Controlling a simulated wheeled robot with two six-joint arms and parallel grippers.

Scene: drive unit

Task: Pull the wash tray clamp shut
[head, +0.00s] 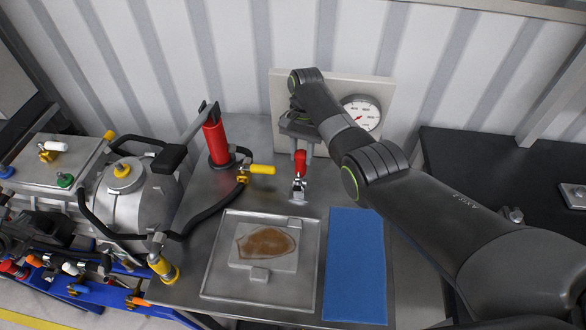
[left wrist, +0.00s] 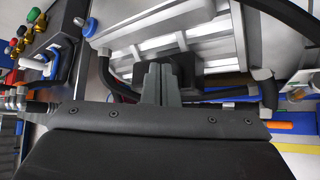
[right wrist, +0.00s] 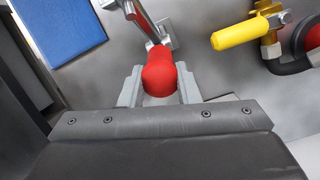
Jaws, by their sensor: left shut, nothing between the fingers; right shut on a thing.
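The wash tray (head: 311,262) lies on the metal bench and holds a pale plate with a brown stain (head: 267,243). The clamp (head: 298,187) stands at the tray's far edge, with a red-tipped handle (head: 300,160) pointing up toward my right gripper (head: 299,146). In the right wrist view, the red handle tip (right wrist: 159,72) sits between the two fingers of my right gripper (right wrist: 160,88), which is shut on it. In the left wrist view, my left gripper (left wrist: 160,82) is shut and empty in front of silver machinery and dark hoses.
A blue mat (head: 354,265) lies right of the tray. A yellow-handled valve (head: 258,169) and a red cylinder (head: 216,143) stand left of the clamp. A pressure gauge (head: 361,113) is behind my right arm. A silver tank (head: 128,190) with hoses fills the left.

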